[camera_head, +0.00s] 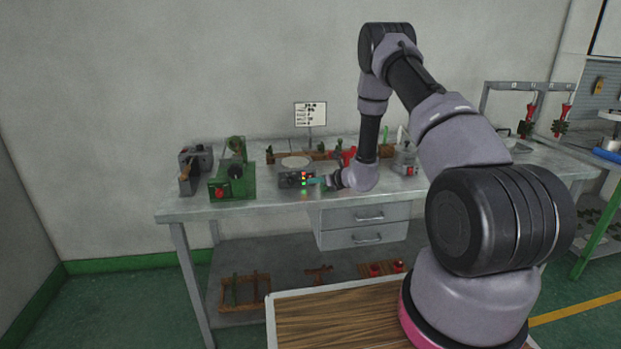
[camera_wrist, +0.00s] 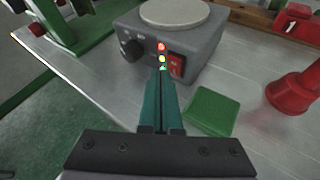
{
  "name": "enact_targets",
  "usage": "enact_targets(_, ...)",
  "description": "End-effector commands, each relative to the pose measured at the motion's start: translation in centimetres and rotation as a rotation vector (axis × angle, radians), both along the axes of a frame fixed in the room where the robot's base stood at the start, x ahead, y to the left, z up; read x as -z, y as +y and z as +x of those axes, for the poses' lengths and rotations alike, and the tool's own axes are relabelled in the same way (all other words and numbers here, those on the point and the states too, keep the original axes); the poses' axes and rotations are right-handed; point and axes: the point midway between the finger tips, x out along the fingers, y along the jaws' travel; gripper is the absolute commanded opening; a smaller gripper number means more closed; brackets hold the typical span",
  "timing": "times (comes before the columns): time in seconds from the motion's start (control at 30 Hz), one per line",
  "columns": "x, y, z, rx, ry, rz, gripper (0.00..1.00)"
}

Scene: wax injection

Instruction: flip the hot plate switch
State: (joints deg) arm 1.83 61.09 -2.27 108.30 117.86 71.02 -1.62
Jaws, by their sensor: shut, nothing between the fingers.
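The hot plate (camera_head: 296,172) is a grey box with a round light top, standing near the front edge of the metal table. In the wrist view the hot plate (camera_wrist: 192,32) shows a black knob, a column of red, yellow and green lights, and a red switch (camera_wrist: 177,66) on its front face. My gripper (camera_wrist: 162,72) has its green fingers together, with nothing between them. Its tips point at the front face, just below the lights and left of the red switch. I cannot tell whether they touch it. In the head view my gripper (camera_head: 322,181) is small beside the hot plate's right side.
A green block (camera_wrist: 211,111) lies on the table right of my fingers, with a red object (camera_wrist: 294,93) farther right. A green machine (camera_head: 233,176) stands left of the hot plate. A sign (camera_head: 310,114) stands behind. Drawers (camera_head: 365,225) hang under the table (camera_head: 250,209).

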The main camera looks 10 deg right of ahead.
Motion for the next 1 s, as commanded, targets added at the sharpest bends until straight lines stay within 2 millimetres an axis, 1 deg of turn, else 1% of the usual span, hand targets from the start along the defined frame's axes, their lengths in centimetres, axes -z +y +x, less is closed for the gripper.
enact_targets(0.47,0.00,0.01,0.01,0.000,0.000,0.000,0.00)
enact_targets(0.8,-0.11,0.02,0.83,-0.001,0.000,-0.001,0.00)
enact_targets(1.0,-0.11,0.01,0.84,0.000,0.000,0.000,0.00)
